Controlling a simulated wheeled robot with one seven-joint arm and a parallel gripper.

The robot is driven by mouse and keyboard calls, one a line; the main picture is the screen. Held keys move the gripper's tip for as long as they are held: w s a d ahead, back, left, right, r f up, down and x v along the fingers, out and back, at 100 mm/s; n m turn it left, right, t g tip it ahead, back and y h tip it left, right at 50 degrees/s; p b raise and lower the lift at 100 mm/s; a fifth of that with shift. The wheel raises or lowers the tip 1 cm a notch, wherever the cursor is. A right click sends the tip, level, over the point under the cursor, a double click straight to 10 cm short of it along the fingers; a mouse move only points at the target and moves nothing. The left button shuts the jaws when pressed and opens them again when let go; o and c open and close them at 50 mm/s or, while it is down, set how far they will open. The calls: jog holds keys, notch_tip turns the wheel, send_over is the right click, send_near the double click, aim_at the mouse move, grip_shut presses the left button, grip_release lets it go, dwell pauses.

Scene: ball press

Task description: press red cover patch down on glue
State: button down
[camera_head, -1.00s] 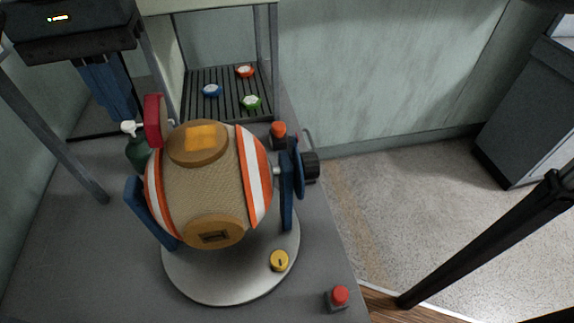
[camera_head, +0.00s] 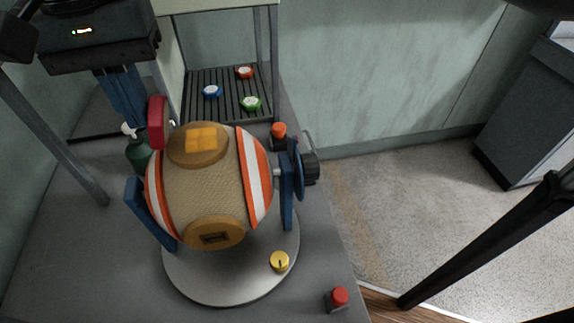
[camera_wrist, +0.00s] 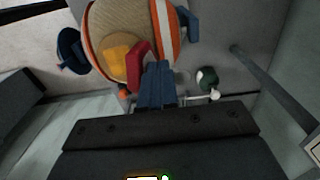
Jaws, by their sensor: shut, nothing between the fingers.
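The red cover patch (camera_head: 156,122) stands steeply tilted at the upper left of the ball (camera_head: 205,185). It also shows in the wrist view (camera_wrist: 138,62). The orange-yellow glue square (camera_head: 202,139) lies uncovered on an ochre round pad on top of the ball; it also shows in the wrist view (camera_wrist: 115,56). My gripper (camera_head: 132,118) has blue fingers, shut and empty, just left of the red patch. In the wrist view its fingertips (camera_wrist: 158,64) appear right beside the patch; I cannot tell whether they touch.
The ball sits between blue supports on a round grey plate (camera_head: 230,285) with a yellow knob (camera_head: 279,261). A red button (camera_head: 339,297) is at the front right. A rack (camera_head: 225,108) holds several coloured discs behind.

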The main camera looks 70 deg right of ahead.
jog(key=shift+s+d+r+p, duration=0.25)
jog(key=shift+s+d+p, duration=0.35)
jog(key=shift+s, duration=0.4)
jog(key=shift+s+d+r+p, duration=0.25)
jog(key=shift+s+d+p, duration=0.1)
jog(key=shift+s+d, duration=0.55)
jog(key=shift+s+f+b, duration=0.2)
jog(key=shift+f+b, duration=0.65)
jog(key=shift+f, duration=0.5)
jog(key=shift+r, duration=0.1)
notch_tip(320, 180, up, 9)
jog(key=p, duration=0.5)
dwell(0.7)
dwell(0.5)
